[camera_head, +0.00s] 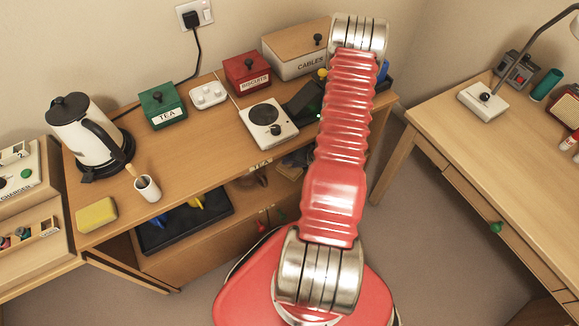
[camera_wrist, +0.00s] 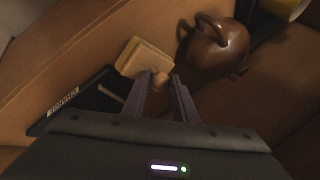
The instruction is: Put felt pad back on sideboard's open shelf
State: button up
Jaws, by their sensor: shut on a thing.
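In the wrist view my gripper (camera_wrist: 160,96) is shut on the round knob of a tan, square, layered block, which I take as the felt pad (camera_wrist: 144,58). The pad is tilted in the picture, just beyond the fingertips, over a brown wooden surface. I cannot tell whether it touches that surface. The sideboard (camera_head: 215,130) has an open shelf (camera_head: 245,213) under its top in the head view. My gripper and the pad cannot be made out there, with my red arm in front.
A brown teapot (camera_wrist: 218,48) stands close right of the pad. A black tray (camera_wrist: 98,92) with a label lies to its left. On the sideboard top are a kettle (camera_head: 85,128), a yellow sponge (camera_head: 96,215) and a cup (camera_head: 147,188). A desk (camera_head: 475,140) stands right.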

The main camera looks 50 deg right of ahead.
aim_at(292, 165)
jog(key=shift+w+a, duration=0.1)
jog(key=shift+w, duration=0.4)
jog(key=shift+f, duration=1.75)
jog(key=o, duration=0.9)
jog(key=shift+v, duration=6.05)
jog(key=shift+s, duration=0.1)
